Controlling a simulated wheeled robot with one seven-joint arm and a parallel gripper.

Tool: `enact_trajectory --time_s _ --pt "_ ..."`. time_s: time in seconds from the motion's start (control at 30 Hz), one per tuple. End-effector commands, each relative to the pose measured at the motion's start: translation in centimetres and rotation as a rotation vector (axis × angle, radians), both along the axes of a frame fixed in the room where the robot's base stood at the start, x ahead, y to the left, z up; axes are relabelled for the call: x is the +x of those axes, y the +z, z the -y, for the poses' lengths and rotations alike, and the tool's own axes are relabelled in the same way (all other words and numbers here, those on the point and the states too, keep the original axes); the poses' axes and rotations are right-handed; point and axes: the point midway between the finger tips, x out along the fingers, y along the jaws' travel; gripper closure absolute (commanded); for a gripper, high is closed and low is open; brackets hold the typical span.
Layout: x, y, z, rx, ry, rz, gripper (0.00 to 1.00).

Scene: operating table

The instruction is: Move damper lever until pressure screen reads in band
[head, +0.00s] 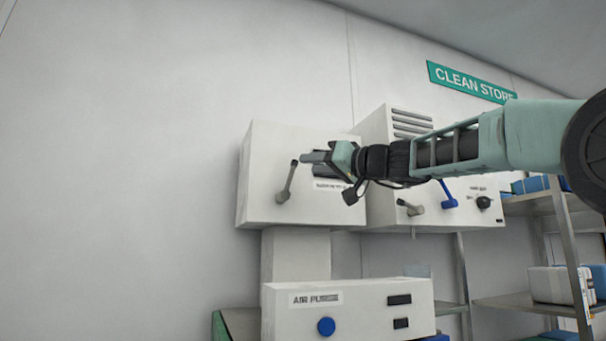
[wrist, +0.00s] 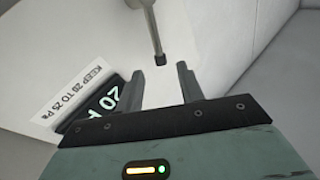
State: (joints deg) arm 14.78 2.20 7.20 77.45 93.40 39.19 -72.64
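The grey damper lever (head: 287,182) is on the front of a white wall box, tilted slightly right of upright. In the wrist view the lever (wrist: 156,35) comes down from the top, with its dark tip near the gap between my fingertips. My gripper (head: 309,158) is open beside the lever's upper end; its two fingers (wrist: 160,78) stand apart with nothing gripped. Whether a finger touches the lever is unclear. The dark pressure screen (wrist: 103,102) shows "20 P", the rest hidden by my gripper. The label (wrist: 68,88) beside it reads "KEEP 20 TO 25 Pa".
A second white box to the right carries a grey lever (head: 411,208), a blue lever (head: 447,195) and a black knob (head: 483,203). Below is a white unit with a blue button (head: 326,326). Metal shelves (head: 540,203) stand at right. The wall at left is clear.

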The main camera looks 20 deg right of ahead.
Motion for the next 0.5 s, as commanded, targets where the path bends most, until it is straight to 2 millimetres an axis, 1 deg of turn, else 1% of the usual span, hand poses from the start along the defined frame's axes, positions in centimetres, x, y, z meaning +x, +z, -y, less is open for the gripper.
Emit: enact_trajectory --time_s 0.03,0.3,0.4,0.5 --pt "-1.2 -0.9 0.7 -0.001 -0.003 0.003 0.62" --pt "-6.4 -1.8 4.0 -0.001 -0.003 0.003 0.62" --pt "-8.0 -2.1 5.0 0.0 -0.003 0.002 0.62" --pt "-9.1 -2.3 5.8 0.001 -0.001 0.001 0.62"
